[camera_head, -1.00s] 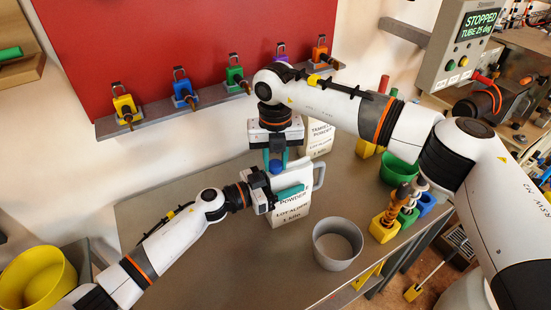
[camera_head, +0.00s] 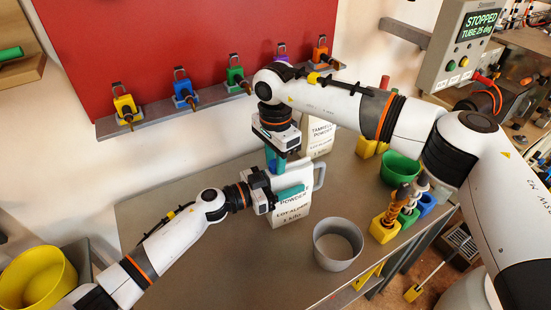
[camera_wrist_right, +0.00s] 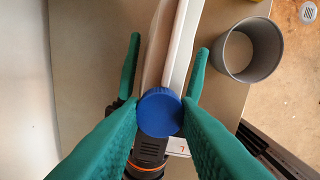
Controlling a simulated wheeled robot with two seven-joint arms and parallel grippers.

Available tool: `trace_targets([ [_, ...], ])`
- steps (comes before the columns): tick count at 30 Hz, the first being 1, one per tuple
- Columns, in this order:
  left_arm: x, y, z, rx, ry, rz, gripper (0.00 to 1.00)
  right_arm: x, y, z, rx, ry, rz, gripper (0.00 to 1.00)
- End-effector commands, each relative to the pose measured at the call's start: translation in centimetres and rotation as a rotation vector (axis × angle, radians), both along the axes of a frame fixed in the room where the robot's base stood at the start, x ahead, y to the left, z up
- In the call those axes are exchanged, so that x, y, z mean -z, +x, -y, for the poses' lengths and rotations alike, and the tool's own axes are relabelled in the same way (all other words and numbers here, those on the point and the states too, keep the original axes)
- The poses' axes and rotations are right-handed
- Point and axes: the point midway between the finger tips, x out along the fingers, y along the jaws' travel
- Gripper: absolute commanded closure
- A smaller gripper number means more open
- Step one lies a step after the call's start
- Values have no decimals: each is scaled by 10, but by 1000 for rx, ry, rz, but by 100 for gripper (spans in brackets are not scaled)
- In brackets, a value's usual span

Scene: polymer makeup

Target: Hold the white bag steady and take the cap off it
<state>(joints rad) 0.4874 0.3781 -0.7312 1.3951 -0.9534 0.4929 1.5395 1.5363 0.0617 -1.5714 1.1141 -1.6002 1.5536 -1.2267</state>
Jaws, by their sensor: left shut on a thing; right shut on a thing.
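The white bag (camera_head: 289,212), labelled as powder, stands upright on the bench; its top shows in the right wrist view (camera_wrist_right: 181,45). My left gripper (camera_head: 290,193) is shut on the bag, with its teal fingers on either side. The round blue cap (camera_wrist_right: 160,112) is at the bag's top, between the teal fingers of my right gripper (camera_wrist_right: 160,118). My right gripper is shut on the cap from above; it also shows in the head view (camera_head: 275,163). There its fingers hide most of the cap. I cannot tell whether the cap is loose.
A grey pot (camera_head: 332,257) stands right of the bag. A second white bag (camera_head: 320,138) is behind. A green bowl (camera_head: 400,168) and coloured blocks with tools are at the right. A shelf (camera_head: 215,101) with coloured padlock-like items runs along the red panel.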

Motion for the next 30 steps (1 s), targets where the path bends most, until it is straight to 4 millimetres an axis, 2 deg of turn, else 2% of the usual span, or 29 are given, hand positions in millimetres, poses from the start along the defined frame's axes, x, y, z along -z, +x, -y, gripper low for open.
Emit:
trace_targets([
  [18,0,-1,1,2,0,0,100,-1,1,1,-1261,0,2,99],
  [24,0,-1,1,3,0,0,100,-1,1,1,-1468,-1,2,99],
  [30,0,-1,0,2,0,0,100,-2,1,1,-1467,-1,3,99],
])
